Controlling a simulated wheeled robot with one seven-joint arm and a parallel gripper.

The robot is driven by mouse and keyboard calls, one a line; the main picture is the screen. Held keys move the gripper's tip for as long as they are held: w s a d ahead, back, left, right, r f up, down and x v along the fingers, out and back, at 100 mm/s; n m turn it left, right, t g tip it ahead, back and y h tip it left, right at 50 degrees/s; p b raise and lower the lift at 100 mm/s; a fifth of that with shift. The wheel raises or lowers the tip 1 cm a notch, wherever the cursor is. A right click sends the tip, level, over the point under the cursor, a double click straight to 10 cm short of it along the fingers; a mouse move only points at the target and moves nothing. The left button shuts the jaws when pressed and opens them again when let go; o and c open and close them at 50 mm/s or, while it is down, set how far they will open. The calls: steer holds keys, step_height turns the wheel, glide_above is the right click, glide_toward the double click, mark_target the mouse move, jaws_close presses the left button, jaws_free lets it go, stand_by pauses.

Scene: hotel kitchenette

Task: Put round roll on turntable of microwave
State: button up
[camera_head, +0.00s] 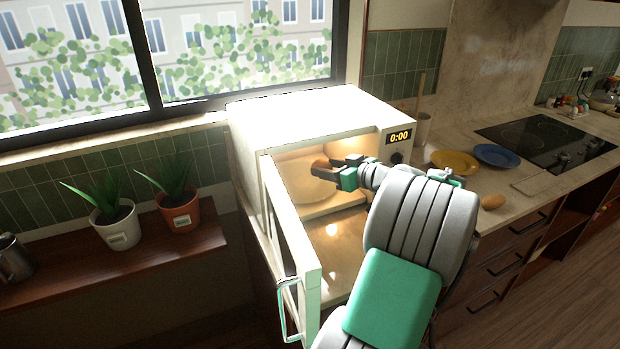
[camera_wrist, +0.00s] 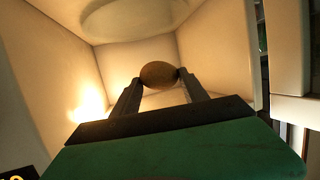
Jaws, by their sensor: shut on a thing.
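The white microwave (camera_head: 310,115) stands on the counter with its door (camera_head: 290,235) swung open. My gripper (camera_head: 324,169) reaches inside its lit cavity. The gripper is shut on the brown round roll (camera_head: 319,163). In the wrist view the roll (camera_wrist: 158,75) sits between the two dark fingertips. The pale turntable (camera_head: 303,188) shows below and left of the gripper in the head view. It also shows at the top of the wrist view (camera_wrist: 140,18), apart from the roll. My gripper and arm hide part of the cavity.
The microwave's side walls are close around my gripper. Two potted plants (camera_head: 115,225) stand on a shelf at left.

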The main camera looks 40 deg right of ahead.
mark_target(321, 165)
steer(key=x, duration=0.3)
steer(key=shift+w+d+p, duration=0.1)
steer(key=shift+w+p, duration=0.1)
steer(key=shift+p, duration=0.15)
steer(key=w+f, duration=0.1)
steer(key=f, duration=0.1)
steer(key=w+d+f+p, duration=0.1)
steer(key=w+f, duration=0.2)
steer(key=shift+w+d+f, duration=0.15)
steer(key=shift+d+f, duration=0.05)
steer(key=shift+f, duration=0.2)
step_height(321, 165, down, 3)
steer(key=shift+w+d+f+p, duration=0.1)
steer(key=shift+f+p, duration=0.1)
steer(key=shift+p, duration=0.75)
steer(key=shift+f, duration=0.1)
steer(key=shift+f+b, duration=0.15)
steer(key=shift+b, duration=0.25)
steer(key=o, duration=1.4)
